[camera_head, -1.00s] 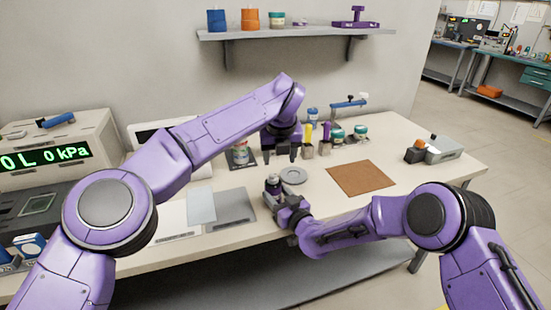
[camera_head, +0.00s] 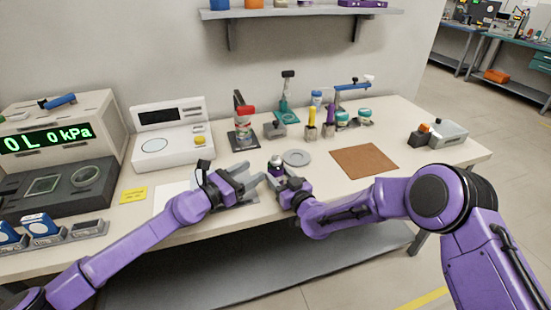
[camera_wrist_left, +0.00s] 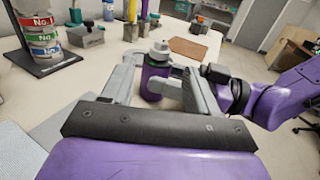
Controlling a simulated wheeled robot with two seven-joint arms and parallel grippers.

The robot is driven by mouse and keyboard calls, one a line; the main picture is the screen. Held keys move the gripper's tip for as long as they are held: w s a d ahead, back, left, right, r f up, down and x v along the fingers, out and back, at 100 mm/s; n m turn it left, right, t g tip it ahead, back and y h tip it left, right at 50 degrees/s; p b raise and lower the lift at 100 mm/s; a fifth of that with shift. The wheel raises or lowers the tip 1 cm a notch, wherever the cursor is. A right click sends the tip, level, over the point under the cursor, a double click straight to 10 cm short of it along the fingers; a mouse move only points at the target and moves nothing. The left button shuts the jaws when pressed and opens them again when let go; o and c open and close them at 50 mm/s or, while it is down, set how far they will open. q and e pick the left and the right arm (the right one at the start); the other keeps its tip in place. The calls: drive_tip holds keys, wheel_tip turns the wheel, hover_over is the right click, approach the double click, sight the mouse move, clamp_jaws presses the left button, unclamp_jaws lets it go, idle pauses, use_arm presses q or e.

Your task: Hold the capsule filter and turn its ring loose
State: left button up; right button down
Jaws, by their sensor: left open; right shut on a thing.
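The capsule filter (camera_head: 275,167) stands upright at the middle of the table, a small dark purple body with a pale top. It also shows in the left wrist view (camera_wrist_left: 154,82), where its grey-white top (camera_wrist_left: 160,48) is clear. My right gripper (camera_head: 284,178) is shut on the capsule filter from the right; its jaws partly hide the lower body. My left gripper (camera_head: 256,173) is open, low and just left of the capsule. In the left wrist view its fingers (camera_wrist_left: 160,66) frame the capsule on both sides; I cannot tell whether they touch it.
A stand with labelled cans (camera_head: 242,128) and several small tools stand behind. A white scale (camera_head: 171,131) is at the back left.

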sight(280, 160)
use_arm(q)
drive_tip(key=x, duration=1)
drive_tip(key=shift+d, duration=0.15)
drive_tip(key=c, duration=0.9)
drive_tip(key=shift+s+d+r+t, duration=0.2)
drive_tip(key=shift+d+r+t, duration=0.1)
drive_tip(key=shift+d+r, duration=0.3)
drive_tip(key=shift+f+n+t+y, duration=0.15)
drive_tip(key=shift+n+t+y, duration=0.3)
drive_tip(key=shift+n+y, duration=0.15)
drive_tip(key=shift+f+n+t+y, duration=0.2)
drive_tip(key=shift+n+t+y, duration=0.3)
drive_tip(key=shift+y, duration=0.2)
drive_tip(key=shift+a+f+n+t+y, duration=0.25)
drive_tip(key=shift+a+n+y, duration=0.15)
drive_tip(key=shift+y, duration=0.1)
drive_tip(key=shift+w, duration=0.1)
drive_tip(key=o, duration=0.9)
drive_tip(key=shift+a, duration=0.2)
